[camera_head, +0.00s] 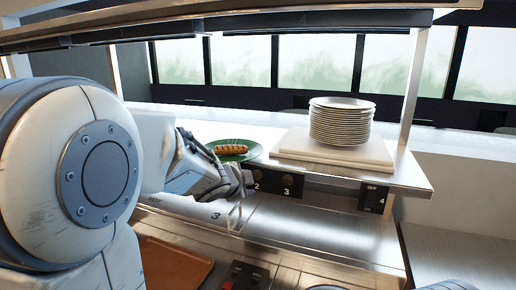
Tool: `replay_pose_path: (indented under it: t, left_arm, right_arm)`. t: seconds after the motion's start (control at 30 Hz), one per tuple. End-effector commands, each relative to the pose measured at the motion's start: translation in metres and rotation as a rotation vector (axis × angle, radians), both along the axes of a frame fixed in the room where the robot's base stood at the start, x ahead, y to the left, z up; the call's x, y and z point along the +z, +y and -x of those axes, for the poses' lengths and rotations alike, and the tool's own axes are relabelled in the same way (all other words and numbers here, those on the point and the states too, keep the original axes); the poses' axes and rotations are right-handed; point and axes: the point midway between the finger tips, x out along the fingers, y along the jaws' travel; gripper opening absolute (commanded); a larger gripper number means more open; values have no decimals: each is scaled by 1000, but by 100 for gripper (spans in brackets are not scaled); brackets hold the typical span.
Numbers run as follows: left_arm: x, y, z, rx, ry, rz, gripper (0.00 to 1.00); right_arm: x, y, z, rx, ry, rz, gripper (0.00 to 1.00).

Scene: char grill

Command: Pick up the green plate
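The green plate (247,153) lies on the steel shelf, with a browned sausage-like item with grill marks (231,149) on it. My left arm comes in from the left and hides the plate's left and front part. My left gripper (243,186) is in front of the shelf edge, just below and in front of the plate in the picture. I cannot tell whether its fingers touch the plate or how far apart they are. My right gripper is not clearly in view.
A stack of white plates (341,122) stands on a pale board (332,149) to the right of the green plate. A shelf post (413,85) rises further right. An overhead shelf (260,22) spans above. A brown tray (172,266) lies lower left. The steel counter (310,228) below is mostly clear.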

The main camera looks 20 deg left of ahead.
Motion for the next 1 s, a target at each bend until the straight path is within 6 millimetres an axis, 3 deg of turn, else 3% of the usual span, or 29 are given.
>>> replay_pose_path:
  t: [0.03, 0.1, 0.2, 0.3, 0.47, 0.7, 1.0]
  left_arm:
    - [18, 35, -3, -24, -39, -73, 44]
    - [32, 67, -3, -89, -78, -170, 44]
    - [44, 100, 6, -176, -101, -276, 44]
    - [48, 121, 18, -245, -104, -343, 44]
    - [47, 133, 26, -305, -101, -385, 44]
    - [34, 132, -6, -317, -102, -387, 44]
    - [27, 133, -31, -315, -100, -387, 44]
  right_arm:
    - [8, 0, 0, 0, 0, 0, 0]
    - [13, 0, 0, 0, 0, 0, 0]
    - [17, 0, 0, 1, 0, 0, 0]
    - [21, 0, 0, 1, 0, 0, 0]
    - [23, 0, 0, 1, 0, 0, 0]
    - [29, 0, 0, 2, 0, 0, 0]
    - [39, 0, 0, 3, 0, 0, 0]
